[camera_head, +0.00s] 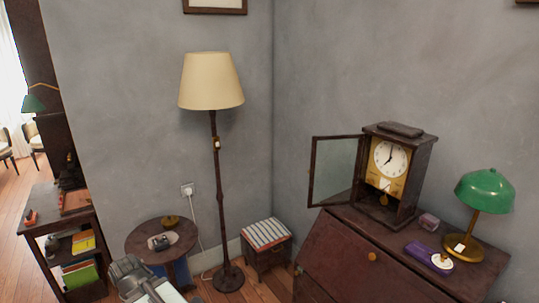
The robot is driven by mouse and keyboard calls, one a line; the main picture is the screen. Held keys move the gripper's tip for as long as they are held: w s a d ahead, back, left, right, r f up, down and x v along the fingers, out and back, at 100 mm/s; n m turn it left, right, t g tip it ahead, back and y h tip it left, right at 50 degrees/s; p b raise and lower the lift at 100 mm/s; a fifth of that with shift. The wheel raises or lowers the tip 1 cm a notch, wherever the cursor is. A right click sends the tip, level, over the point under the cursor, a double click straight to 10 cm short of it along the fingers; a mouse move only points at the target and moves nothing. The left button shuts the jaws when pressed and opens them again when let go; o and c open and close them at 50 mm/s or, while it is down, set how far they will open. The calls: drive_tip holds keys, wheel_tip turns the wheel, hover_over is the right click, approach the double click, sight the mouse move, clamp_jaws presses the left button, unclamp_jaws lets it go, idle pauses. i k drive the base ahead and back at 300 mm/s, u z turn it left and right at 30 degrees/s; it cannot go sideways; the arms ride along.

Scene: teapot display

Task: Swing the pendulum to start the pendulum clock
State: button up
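The pendulum clock (391,168) stands on the dark wooden cabinet (345,262) at the right. Its glass door (335,170) is swung open to the left. The white dial (390,158) shows in the upper part of the case. The small brass pendulum (383,199) hangs below the dial inside the open case. My gripper (148,287) is low at the bottom left, partly cut off by the frame edge, far from the clock. Its fingertips cannot be made out clearly.
A green lamp (485,190), a purple box (428,257) and a small pinkish box (429,222) sit right of the clock. A floor lamp (215,150), a striped stool (266,234) and a round table (140,242) stand left of the cabinet. A shelf (45,212) is far left.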

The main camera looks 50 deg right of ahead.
sight(383, 200)
drive_tip(key=z, duration=2)
